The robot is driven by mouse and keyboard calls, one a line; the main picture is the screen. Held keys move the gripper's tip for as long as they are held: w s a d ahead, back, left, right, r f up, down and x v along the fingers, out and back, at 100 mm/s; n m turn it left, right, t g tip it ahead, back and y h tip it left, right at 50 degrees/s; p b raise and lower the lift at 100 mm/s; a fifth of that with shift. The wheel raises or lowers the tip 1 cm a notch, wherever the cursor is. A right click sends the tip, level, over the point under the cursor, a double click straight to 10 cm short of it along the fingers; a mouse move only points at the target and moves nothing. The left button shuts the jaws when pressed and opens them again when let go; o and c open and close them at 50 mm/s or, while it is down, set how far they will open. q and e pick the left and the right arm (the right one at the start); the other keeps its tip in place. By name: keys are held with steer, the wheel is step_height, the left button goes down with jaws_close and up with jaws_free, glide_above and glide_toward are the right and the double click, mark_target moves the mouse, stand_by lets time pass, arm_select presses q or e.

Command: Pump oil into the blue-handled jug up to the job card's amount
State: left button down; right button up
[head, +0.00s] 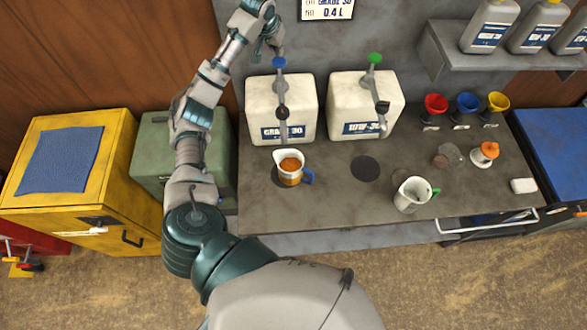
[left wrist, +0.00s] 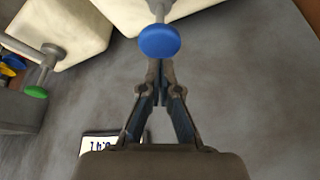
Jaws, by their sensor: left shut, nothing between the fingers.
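The blue-handled jug (head: 290,167) stands upright under the spout of the left drum (head: 282,105), labelled GRADE 30, with amber oil inside. Its exact level cannot be read. That drum's blue pump knob (head: 279,62) also shows in the left wrist view (left wrist: 160,40). My left gripper (head: 275,48) is shut and empty, close to the blue knob; contact cannot be told. It also shows in the left wrist view (left wrist: 157,75). The job card (head: 327,8) on the wall reads GRADE 30 and 0.4 L, its top cut off. My right gripper is not in view.
A second drum (head: 365,105) with a green knob (head: 375,58) stands to the right. A green-handled jug (head: 412,194) is at the bench front. Coloured funnels (head: 467,104) and a shelf of bottles (head: 490,25) are at right. A yellow cabinet (head: 70,180) is at left.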

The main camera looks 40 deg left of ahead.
arm_select(q)
step_height(320, 180, up, 6)
steer(key=shift+f, duration=0.1)
stand_by(0.4)
stand_by(0.5)
